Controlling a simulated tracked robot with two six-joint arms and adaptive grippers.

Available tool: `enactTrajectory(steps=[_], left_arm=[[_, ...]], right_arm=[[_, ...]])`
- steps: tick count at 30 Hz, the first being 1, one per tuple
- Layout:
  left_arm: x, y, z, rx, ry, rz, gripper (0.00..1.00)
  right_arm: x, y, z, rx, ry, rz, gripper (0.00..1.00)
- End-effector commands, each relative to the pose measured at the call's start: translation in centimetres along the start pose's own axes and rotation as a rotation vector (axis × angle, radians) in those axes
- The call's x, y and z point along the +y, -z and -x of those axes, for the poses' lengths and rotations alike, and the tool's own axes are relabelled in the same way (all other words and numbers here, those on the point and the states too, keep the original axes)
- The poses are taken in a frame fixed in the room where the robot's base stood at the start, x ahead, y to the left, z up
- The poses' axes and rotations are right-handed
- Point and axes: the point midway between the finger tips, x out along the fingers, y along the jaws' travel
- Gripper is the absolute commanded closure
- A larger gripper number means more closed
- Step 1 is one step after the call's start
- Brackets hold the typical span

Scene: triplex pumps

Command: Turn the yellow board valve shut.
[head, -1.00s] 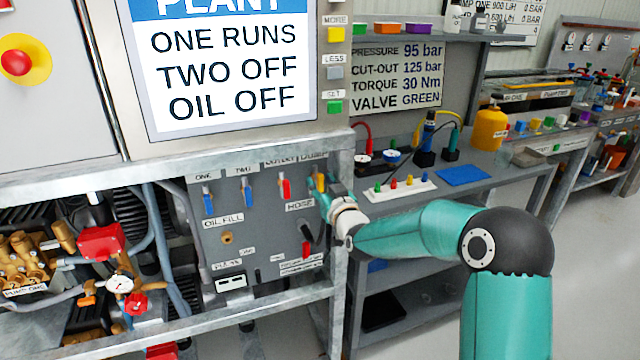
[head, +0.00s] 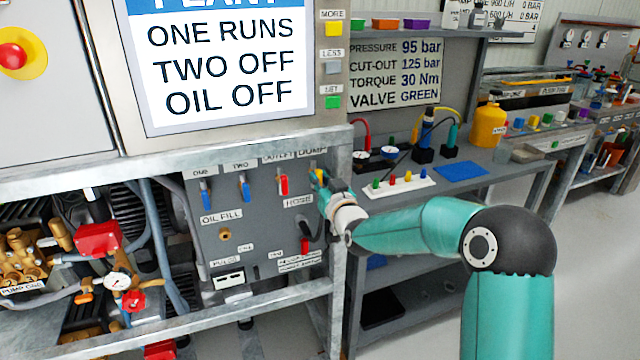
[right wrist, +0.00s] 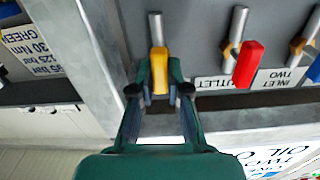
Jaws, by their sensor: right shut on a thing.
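The yellow board valve (head: 317,177) is the rightmost in the top row of the grey valve board, under the label DUMP. My right gripper (head: 325,193) reaches it from the right and hides part of it in the head view. In the right wrist view, which is upside down, the valve's yellow lever (right wrist: 159,68) lies between the two fingers of my right gripper (right wrist: 160,82), which are shut on it. The lever runs about up and down in that view, with its grey stem beyond the fingertips. My left gripper is not in view.
A red-handled valve (head: 283,184) is just left of the yellow one, with two blue-handled valves (head: 245,187) farther left. A steel frame post (head: 340,250) stands close to the right of the board. A red lever (head: 305,245) and black hose sit below.

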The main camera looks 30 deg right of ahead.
Motion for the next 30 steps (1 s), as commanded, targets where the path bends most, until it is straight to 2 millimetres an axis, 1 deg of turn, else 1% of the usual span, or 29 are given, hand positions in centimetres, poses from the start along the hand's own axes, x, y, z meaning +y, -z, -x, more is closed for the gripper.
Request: enactTrajectory(steps=[1, 8, 18, 30], left_arm=[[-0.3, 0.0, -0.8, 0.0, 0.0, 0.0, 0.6], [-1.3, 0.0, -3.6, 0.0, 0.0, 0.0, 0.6], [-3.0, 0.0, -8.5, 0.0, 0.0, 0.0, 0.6], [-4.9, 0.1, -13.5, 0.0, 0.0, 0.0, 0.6]], right_arm=[[-0.1, -0.3, 0.0, 0.003, 0.002, -0.02, 1.0], [0.1, -0.6, 0.0, 0.006, 0.001, -0.169, 1.0], [0.3, -0.6, 0.0, 0.008, 0.001, -0.484, 1.0], [0.6, -0.6, 0.1, 0.008, 0.001, -0.865, 1.0]])
